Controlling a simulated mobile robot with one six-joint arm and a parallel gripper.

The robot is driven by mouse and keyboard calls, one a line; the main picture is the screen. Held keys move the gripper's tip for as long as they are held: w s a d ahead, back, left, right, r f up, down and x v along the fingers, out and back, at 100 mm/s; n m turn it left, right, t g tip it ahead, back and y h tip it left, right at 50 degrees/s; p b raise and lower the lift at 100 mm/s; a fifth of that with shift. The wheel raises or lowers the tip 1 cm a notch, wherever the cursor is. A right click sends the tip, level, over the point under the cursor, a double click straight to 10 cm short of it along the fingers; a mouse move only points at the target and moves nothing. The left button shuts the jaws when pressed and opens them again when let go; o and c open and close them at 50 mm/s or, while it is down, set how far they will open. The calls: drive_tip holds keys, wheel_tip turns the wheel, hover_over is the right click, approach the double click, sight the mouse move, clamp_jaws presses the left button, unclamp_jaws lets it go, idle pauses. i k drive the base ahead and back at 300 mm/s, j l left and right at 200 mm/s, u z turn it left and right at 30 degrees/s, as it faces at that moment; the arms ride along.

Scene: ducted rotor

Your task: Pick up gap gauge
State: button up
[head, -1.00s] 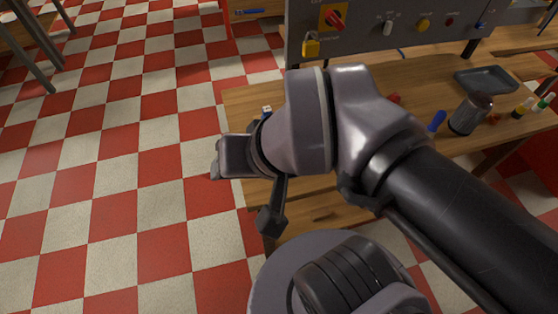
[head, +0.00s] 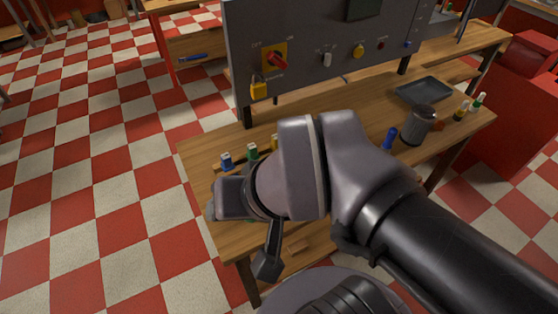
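I cannot pick out a gap gauge for certain on the wooden workbench (head: 330,113); my arm hides part of the bench top. My gripper (head: 213,211) shows at the left end of my arm, over the bench's front left part. Its fingers are seen side-on and small, so I cannot tell whether they are open or shut, or whether they hold anything.
Blue (head: 227,161) and green (head: 252,152) capped items stand near my gripper. A grey cup (head: 418,127), a blue-handled item (head: 390,138) and a dark tray (head: 424,90) are to the right. A grey control panel (head: 310,50) rises behind. Checkered floor lies left.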

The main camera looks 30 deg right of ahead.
sight(252, 155)
drive_tip(key=z, duration=0.45)
drive_tip(key=i+j+z, duration=0.2)
drive_tip(key=j+z, duration=0.25)
drive_tip(key=j, duration=0.15)
